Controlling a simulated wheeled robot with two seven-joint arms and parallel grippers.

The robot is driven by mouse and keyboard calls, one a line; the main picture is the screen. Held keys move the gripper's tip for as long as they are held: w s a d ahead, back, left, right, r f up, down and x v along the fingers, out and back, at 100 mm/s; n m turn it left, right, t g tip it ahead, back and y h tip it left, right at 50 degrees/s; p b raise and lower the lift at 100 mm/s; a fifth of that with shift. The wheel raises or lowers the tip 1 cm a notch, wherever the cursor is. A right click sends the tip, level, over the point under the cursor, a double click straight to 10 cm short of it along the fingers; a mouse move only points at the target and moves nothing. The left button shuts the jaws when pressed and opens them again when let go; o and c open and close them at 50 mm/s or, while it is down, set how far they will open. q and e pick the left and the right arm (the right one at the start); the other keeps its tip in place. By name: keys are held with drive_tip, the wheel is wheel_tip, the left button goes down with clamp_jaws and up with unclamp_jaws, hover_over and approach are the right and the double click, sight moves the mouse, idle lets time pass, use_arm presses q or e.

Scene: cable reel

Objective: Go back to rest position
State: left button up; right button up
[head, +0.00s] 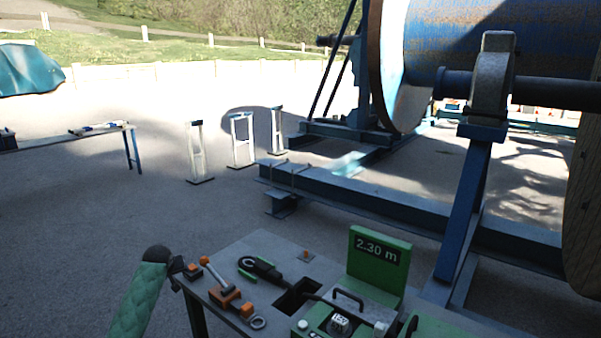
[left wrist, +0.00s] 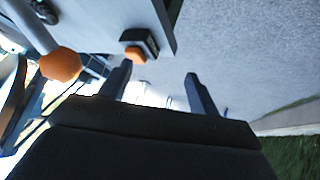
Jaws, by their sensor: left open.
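My left gripper (head: 176,266) is at the left corner of the control table (head: 258,243) in the head view, with my green-sleeved arm behind it. In the left wrist view its two dark fingers (left wrist: 158,72) are apart, with nothing between them. A lever with an orange knob (head: 204,260) stands just right of the gripper; the knob also shows large in the left wrist view (left wrist: 60,64). A small dark box with an orange top (left wrist: 136,52) is just beyond the fingers. My right gripper is not in view.
The table carries a black hook-like tool (head: 260,268), a metal ring (head: 258,323) and a green display (head: 379,262) reading 2.30 m. A large cable reel (head: 400,60) on a blue frame (head: 380,195) stands behind. Open ground (head: 90,220) lies to the left.

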use_arm(q)
drive_tip(key=w+a+r+m+t+y, duration=0.2)
drive_tip(key=w+a+r+m, duration=0.15)
drive_tip(key=m, duration=0.25)
drive_tip(key=s+d+f+g+h, duration=0.1)
drive_tip(key=s+d+f, duration=0.4)
drive_tip(key=s+f, duration=0.6)
drive_tip(key=s+d+f+g, duration=0.2)
drive_tip(key=s+d+f, duration=0.4)
drive_tip(key=s+f, duration=0.5)
drive_tip(key=s+d+f+g+h, duration=0.1)
drive_tip(key=s+d+f, duration=0.55)
drive_tip(key=f, duration=0.75)
drive_tip(key=s+d+f+g, duration=0.1)
drive_tip(key=s+d+f, duration=0.3)
drive_tip(key=s, duration=1)
drive_tip(key=s+d+f+g+h, duration=0.1)
drive_tip(key=s+d+f, duration=0.3)
drive_tip(key=s, duration=1)
drive_tip(key=s+d+f+g, duration=0.2)
drive_tip(key=s+d+f, duration=0.2)
drive_tip(key=s+f, duration=0.4)
drive_tip(key=s, duration=0.7)
drive_tip(key=shift+d+f+m+g+h, duration=0.3)
drive_tip(key=shift+d+m+h, duration=0.05)
drive_tip(key=shift+m+h, duration=0.05)
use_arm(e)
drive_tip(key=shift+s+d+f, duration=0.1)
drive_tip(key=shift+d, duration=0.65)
